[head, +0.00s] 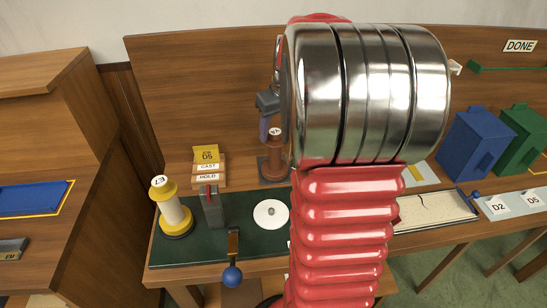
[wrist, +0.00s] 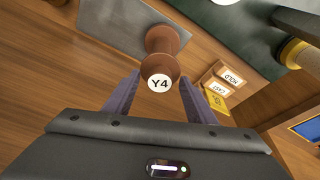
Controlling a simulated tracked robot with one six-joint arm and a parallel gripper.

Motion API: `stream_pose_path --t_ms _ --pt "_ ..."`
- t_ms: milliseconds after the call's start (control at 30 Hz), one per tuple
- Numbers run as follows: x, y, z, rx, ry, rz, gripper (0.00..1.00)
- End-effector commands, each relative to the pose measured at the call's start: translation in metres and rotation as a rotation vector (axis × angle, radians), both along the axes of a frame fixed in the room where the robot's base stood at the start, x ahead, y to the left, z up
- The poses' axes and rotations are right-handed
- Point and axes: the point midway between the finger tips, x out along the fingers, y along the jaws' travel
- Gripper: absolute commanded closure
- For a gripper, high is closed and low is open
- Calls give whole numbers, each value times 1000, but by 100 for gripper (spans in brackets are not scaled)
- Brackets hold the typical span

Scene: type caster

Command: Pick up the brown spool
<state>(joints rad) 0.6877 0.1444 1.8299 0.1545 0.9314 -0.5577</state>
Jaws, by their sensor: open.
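The brown spool (wrist: 162,55) shows in the wrist view with a white round label reading Y4 on its end. In the head view the brown spool (head: 274,158) stands on a dark grey plate at the back of the bench, partly hidden by my arm. My gripper (wrist: 160,88) is open, with one finger on each side of the labelled end of the spool. In the head view part of my gripper (head: 266,112) shows just above the spool. I cannot tell whether the fingers touch it.
A yellow-ended spool labelled E7 (head: 172,210) stands at the left on the green mat (head: 190,252). A grey block with a red lever (head: 211,207) and a white disc (head: 271,213) are near it. CAST and HOLD signs (head: 208,168) stand behind. Blue and green boxes are at right.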

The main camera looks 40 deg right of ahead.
Motion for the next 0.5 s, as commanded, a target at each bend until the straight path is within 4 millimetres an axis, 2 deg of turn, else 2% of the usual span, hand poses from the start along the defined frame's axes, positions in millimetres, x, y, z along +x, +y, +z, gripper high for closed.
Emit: stream_pose_path --t_ms 200,500 --pt "0 0 0 0 0 0 49" --pt "0 0 0 0 0 0 70"
